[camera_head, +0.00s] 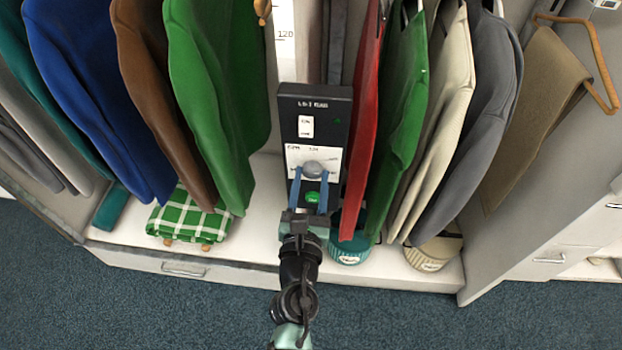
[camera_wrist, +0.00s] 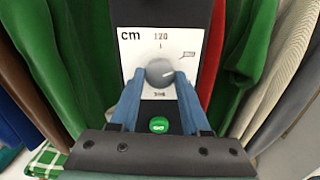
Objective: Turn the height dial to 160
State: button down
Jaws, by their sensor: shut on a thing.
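The height dial is a round grey knob (camera_wrist: 160,73) on a white scale plate (camera_wrist: 129,42) marked "cm", with 120 at the top. A light pointer line on the knob points right and slightly up, towards a small tilted label I cannot read. Another mark below the knob is too blurred to read. In the head view the dial (camera_head: 312,167) sits on the front of an upright black panel (camera_head: 315,104). My gripper (camera_wrist: 160,78) has its two blue fingers at the left and right sides of the knob, shut on it.
A green button (camera_wrist: 159,125) is just below the dial, between my fingers. Green garments (camera_head: 210,90) hang left of the panel, and a red one (camera_head: 364,120) hangs close on its right. A folded checked cloth (camera_head: 185,219) lies on the white shelf floor.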

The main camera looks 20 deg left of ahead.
jog(key=m, duration=0.8)
jog(key=shift+m, duration=0.3)
jog(key=m, duration=0.4)
jog(key=shift+m+b, duration=0.3)
jog(key=shift+b, duration=0.05)
jog(key=m, duration=0.4)
jog(key=shift+m, duration=0.3)
jog(key=m+b, duration=0.1)
jog(key=m, duration=0.3)
jog(key=m+b, duration=0.1)
jog(key=m, duration=0.4)
jog(key=m+b, duration=0.2)
jog(key=m, duration=0.2)
jog(key=shift+r+m+b, duration=0.1)
jog(key=shift+m+b, duration=0.6)
jog(key=shift+m, duration=1.4)
